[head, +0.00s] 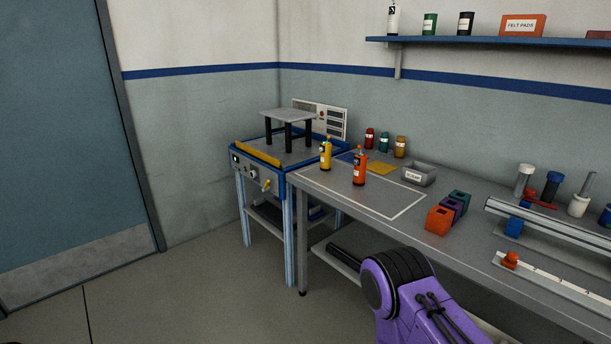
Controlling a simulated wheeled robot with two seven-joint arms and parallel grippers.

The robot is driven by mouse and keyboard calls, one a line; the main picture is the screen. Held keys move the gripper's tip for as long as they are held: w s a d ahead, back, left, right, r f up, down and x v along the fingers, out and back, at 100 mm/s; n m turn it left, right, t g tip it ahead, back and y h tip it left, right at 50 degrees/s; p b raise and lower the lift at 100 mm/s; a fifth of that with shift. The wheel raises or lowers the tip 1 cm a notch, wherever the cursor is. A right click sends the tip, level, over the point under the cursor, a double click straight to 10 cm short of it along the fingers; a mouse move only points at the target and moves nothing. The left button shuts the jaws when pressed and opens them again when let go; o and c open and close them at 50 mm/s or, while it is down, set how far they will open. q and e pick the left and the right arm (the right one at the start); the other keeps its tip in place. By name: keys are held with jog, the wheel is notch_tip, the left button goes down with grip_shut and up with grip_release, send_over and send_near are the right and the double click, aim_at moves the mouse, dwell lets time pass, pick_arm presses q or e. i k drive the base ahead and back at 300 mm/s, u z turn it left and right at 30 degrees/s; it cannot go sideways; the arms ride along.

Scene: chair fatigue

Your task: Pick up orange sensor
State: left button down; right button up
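Several orange things are in the head view, and I cannot tell by label which is the sensor. An orange block (438,221) with a dark recess in its top sits near the front edge of the grey bench, at the near end of a row with a purple block (452,208) and a green block (460,198). An orange bottle-like item (359,169) stands upright further left, beside a yellow one (325,154). Neither gripper shows; only a purple and black link of my arm is visible at the bottom.
A grey bench (390,213) runs along the wall, with a grey bin (418,174) behind the blocks. A blue-framed test stand (290,185) holding a small stool (289,117) adjoins its left end. Rails and upright containers crowd the right. Floor at left is clear.

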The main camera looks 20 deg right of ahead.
aim_at(360, 168)
jog(key=u, duration=0.45)
jog(key=i, duration=1.65)
jog(key=z, duration=1)
jog(key=i, duration=0.7)
jog(key=z, duration=0.7)
